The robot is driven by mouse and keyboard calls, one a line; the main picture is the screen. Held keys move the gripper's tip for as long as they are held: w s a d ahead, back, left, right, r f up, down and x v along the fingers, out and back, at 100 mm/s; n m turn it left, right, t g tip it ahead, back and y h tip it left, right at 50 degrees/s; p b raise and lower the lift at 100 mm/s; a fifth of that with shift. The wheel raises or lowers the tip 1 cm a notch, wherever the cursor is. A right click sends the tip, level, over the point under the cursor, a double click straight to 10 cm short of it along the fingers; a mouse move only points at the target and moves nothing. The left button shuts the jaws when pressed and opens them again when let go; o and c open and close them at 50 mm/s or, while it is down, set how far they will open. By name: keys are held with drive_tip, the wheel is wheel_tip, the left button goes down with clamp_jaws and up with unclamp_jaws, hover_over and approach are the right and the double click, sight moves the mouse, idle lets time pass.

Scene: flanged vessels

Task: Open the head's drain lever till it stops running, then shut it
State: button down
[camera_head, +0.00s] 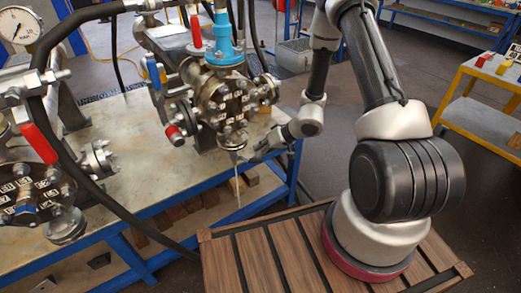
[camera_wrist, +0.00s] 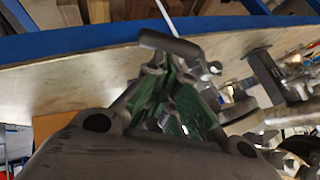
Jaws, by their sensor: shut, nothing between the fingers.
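The flanged vessel head (camera_head: 228,100), with a blue pipe on top, stands on the bench at the centre of the head view. A drain fitting (camera_head: 232,143) hangs under it. A thin pale stream (camera_head: 238,190) runs down from the drain, and it also shows in the wrist view (camera_wrist: 203,42). My gripper (camera_head: 250,155) is beside the drain, on its right. In the wrist view my gripper (camera_wrist: 172,72) has its green-padded fingers shut and empty. A grey bent lever (camera_wrist: 170,42) lies across just beyond the fingertips; I cannot tell whether they touch.
A second flanged vessel (camera_head: 30,190) with a red lever (camera_head: 40,143) and a gauge (camera_head: 20,25) are at the left. A dark hose (camera_head: 75,180) crosses in front. The blue-edged bench (camera_head: 160,213) holds the vessels. A yellow cart (camera_head: 480,125) stands right.

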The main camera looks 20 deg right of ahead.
sight(259, 160)
drive_tip(key=shift+f+y, duration=0.5)
drive_tip(key=shift+f+m+y, duration=0.6)
drive_tip(key=shift+f+y, duration=0.3)
drive_tip(key=shift+s+a+f+m+g+y, duration=0.15)
drive_tip(key=shift+a+f+m+y, duration=0.1)
drive_tip(key=shift+f+y, duration=0.3)
drive_tip(key=shift+s+a+f+m+g+y, duration=0.15)
drive_tip(key=shift+f+m+y, duration=0.1)
drive_tip(key=shift+f+y, duration=0.3)
drive_tip(key=a+f+m+y, duration=0.1)
drive_tip(key=y, duration=0.1)
drive_tip(key=a+f+m+y, duration=0.1)
drive_tip(key=y, duration=0.1)
drive_tip(key=shift+s+a+f, duration=0.3)
drive_tip(key=shift+a+f, duration=0.05)
drive_tip(key=shift+a, duration=0.1)
